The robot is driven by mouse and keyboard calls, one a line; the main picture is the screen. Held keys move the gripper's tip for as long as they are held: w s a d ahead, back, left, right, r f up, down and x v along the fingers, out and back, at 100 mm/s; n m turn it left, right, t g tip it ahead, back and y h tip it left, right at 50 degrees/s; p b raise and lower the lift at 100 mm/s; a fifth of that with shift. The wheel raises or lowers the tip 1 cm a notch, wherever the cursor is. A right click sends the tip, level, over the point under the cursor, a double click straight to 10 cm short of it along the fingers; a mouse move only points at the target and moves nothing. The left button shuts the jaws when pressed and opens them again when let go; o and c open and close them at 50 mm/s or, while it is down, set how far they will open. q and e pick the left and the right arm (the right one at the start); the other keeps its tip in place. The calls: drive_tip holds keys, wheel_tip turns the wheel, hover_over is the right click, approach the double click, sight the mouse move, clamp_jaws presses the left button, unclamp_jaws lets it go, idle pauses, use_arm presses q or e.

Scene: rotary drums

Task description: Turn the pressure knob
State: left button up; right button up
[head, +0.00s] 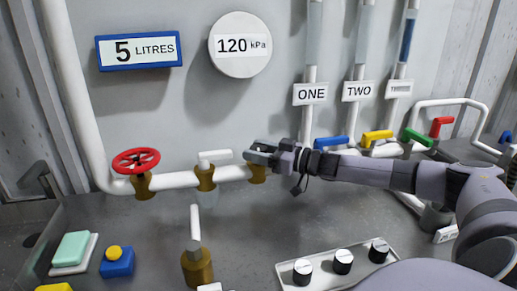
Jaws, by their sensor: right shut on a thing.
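My right gripper (260,153) reaches in from the right along the back pipe. It is shut at the top of a brass fitting (258,174) on the white pipe, below the round white gauge (240,67) that reads 120 kPa. I take the thing in its jaws to be the pressure knob; the fingers hide it almost wholly, so its shape and angle cannot be told. My left gripper is not in view.
A white lever valve (214,156) is just left of the gripper, and a red handwheel (136,161) is farther left. Coloured lever handles, blue (331,142), yellow (377,136) and green (417,137), lie close behind my right arm.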

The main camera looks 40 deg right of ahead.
drive_tip(key=shift+r+n+g+y+p, duration=0.15)
drive_tip(key=shift+n+g+y+p, duration=0.25)
drive_tip(key=shift+n+y, duration=0.25)
drive_tip(key=shift+y, duration=0.35)
drive_tip(key=shift+n+g+y, duration=0.9)
drive_tip(key=shift+n+y, duration=0.05)
drive_tip(key=shift+y, duration=0.25)
drive_tip(key=o, duration=0.9)
drive_tip(key=v, duration=0.2)
drive_tip(key=b+v, duration=0.1)
drive_tip(key=v, duration=0.2)
drive_tip(key=shift+s+d+f, duration=0.2)
drive_tip(key=shift+s+f, duration=0.05)
drive_tip(key=shift+s+d+r+b, duration=0.2)
drive_tip(key=shift+s+d+b, duration=0.1)
drive_tip(key=shift+s+d, duration=0.2)
